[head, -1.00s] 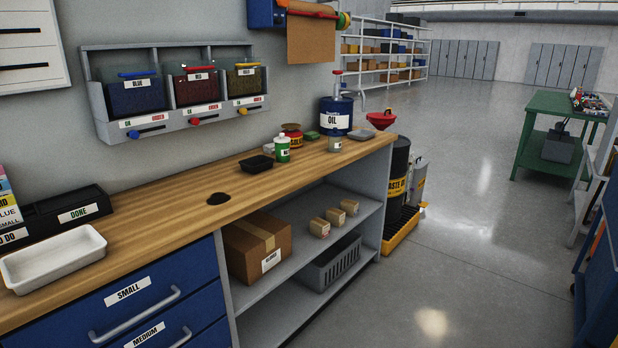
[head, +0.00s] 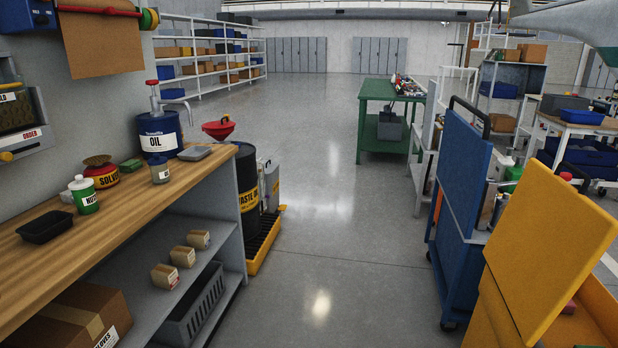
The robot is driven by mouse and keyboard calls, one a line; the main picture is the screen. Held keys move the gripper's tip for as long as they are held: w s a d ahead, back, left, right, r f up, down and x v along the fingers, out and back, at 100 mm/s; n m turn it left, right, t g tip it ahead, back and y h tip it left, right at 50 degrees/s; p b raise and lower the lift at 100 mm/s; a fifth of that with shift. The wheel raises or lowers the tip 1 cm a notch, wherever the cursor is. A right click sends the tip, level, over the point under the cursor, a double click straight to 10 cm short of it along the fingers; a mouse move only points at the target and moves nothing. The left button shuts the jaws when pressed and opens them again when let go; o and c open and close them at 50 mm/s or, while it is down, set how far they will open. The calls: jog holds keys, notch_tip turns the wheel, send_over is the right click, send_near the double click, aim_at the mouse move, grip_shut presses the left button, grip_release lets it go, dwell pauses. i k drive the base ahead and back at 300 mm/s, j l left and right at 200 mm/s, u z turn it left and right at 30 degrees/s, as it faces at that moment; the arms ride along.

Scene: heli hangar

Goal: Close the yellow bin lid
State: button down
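A large yellow bin (head: 584,325) stands at the lower right of the head view, cut off by the frame edges. Its flat yellow lid (head: 553,245) is raised and tilted up, so the bin is open. A red item and a dark green item show partly inside.
A blue cart (head: 462,180) stands just beyond the yellow bin. A wooden workbench (head: 60,245) with bottles and an oil drum (head: 160,135) runs along the left. A green table (head: 377,92) stands farther back. The grey floor (head: 325,250) between is clear.

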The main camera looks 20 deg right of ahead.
aim_at(550, 237)
jog(key=i+l+z, duration=0.1)
jog(key=i+z, duration=0.4)
jog(key=z, duration=0.2)
jog(key=i+z, duration=0.65)
jog(key=i+j+z, duration=0.25)
jog(key=l, duration=0.1)
